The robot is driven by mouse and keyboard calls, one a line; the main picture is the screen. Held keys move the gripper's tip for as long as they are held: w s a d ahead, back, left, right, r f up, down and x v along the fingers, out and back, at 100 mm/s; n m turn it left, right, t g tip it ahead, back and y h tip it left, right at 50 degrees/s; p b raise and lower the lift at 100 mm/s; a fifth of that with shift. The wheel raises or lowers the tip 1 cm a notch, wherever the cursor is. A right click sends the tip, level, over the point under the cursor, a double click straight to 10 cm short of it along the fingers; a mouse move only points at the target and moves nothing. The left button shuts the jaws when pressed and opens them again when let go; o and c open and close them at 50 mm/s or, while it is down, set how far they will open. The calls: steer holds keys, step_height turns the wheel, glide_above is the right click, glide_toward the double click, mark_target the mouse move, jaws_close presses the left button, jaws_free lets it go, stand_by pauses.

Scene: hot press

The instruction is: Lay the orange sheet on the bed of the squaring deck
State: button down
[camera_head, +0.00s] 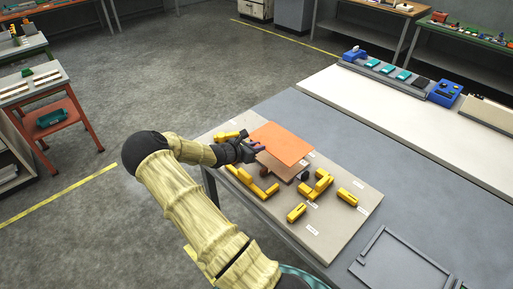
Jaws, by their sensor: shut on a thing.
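The orange sheet (284,143) is flat and roughly level over the beige board (340,225). My gripper (257,149) is at the sheet's left edge and is shut on it. Under the sheet's near side shows a brown block (283,172) with dark round parts beside it. The sheet hides most of this block, and I cannot tell whether they touch. A grey flat panel with raised edges (408,266) lies at the lower right, bare. No label tells which of these is the squaring deck.
Yellow blocks, some L-shaped (318,186), stand around the brown block on the board. The grey table (345,130) is clear right of the board. A long white surface (400,110) behind carries blue devices (444,93). An orange cart (59,128) stands at the left.

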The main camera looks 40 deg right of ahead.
steer(key=shift+s+f+b, duration=0.1)
steer(key=shift+f+b, duration=0.7)
steer(key=shift+f, duration=0.35)
steer(key=shift+w+a+f+b, duration=0.1)
steer(key=shift+w+f+b, duration=0.1)
steer(key=shift+f+b, duration=1.35)
steer(key=shift+s+f+p, duration=0.1)
steer(key=shift+f+p, duration=0.2)
steer(key=shift+p, duration=0.1)
